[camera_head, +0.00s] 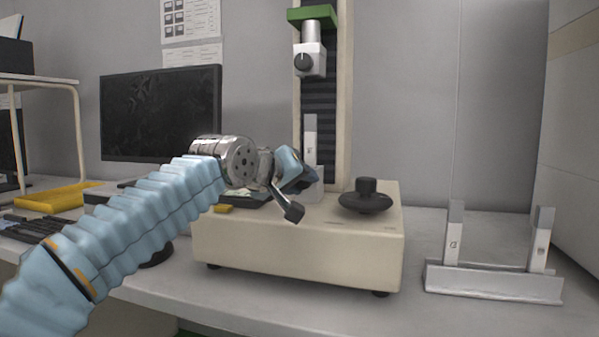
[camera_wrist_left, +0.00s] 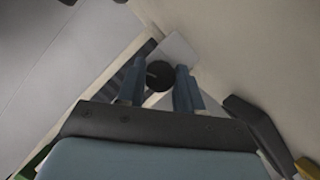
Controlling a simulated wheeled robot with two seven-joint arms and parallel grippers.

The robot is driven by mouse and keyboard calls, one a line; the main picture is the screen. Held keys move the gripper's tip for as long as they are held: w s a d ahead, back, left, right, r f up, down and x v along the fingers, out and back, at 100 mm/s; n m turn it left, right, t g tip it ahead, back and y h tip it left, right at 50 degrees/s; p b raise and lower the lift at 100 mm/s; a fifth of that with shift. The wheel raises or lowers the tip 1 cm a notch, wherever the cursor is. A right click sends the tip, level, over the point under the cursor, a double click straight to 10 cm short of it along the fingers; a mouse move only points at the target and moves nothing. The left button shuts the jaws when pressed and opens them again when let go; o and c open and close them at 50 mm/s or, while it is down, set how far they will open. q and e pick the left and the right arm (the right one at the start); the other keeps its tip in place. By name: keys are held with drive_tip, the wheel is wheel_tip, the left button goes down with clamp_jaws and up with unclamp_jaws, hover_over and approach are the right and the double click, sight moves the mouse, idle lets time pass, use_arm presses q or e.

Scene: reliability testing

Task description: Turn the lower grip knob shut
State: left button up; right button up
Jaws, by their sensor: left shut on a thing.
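The testing machine's lower grip (camera_head: 313,190) is a pale metal block low on the column, partly hidden behind my left gripper (camera_head: 298,188). A light grey test strip (camera_head: 311,140) stands upright in it. The lower grip knob is hidden in the head view. In the left wrist view it is a round black knob (camera_wrist_left: 158,75) with a pale mark, between the two blue fingers of my left gripper (camera_wrist_left: 160,88), which is shut on it. My right gripper is not in view.
The upper grip (camera_head: 309,62) with its own black knob hangs above on the column. A black dial (camera_head: 366,196) sits on the machine's cream base (camera_head: 300,245). A rack (camera_head: 492,282) with two strips stands at right. A monitor (camera_head: 160,112) and yellow tray (camera_head: 60,196) are at left.

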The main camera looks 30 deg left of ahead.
use_arm(q)
drive_tip(key=shift+r+m+g+y+p, duration=0.1)
drive_tip(key=shift+m+g+y+p, duration=0.2)
drive_tip(key=shift+m+y+p, duration=0.55)
drive_tip(key=shift+d+m+y, duration=0.1)
drive_tip(key=shift+m+y, duration=0.35)
drive_tip(key=shift+m, duration=0.6)
drive_tip(key=m+g+y, duration=0.1)
drive_tip(key=m+y, duration=0.1)
drive_tip(key=m, duration=0.1)
drive_tip(key=shift+d+m, duration=0.1)
drive_tip(key=shift+m, duration=0.3)
drive_tip(key=shift+y, duration=0.4)
drive_tip(key=o, duration=1)
drive_tip(key=shift+o, duration=0.2)
drive_tip(key=p+v, duration=0.1)
drive_tip(key=v, duration=1.2)
drive_tip(key=shift+s, duration=0.35)
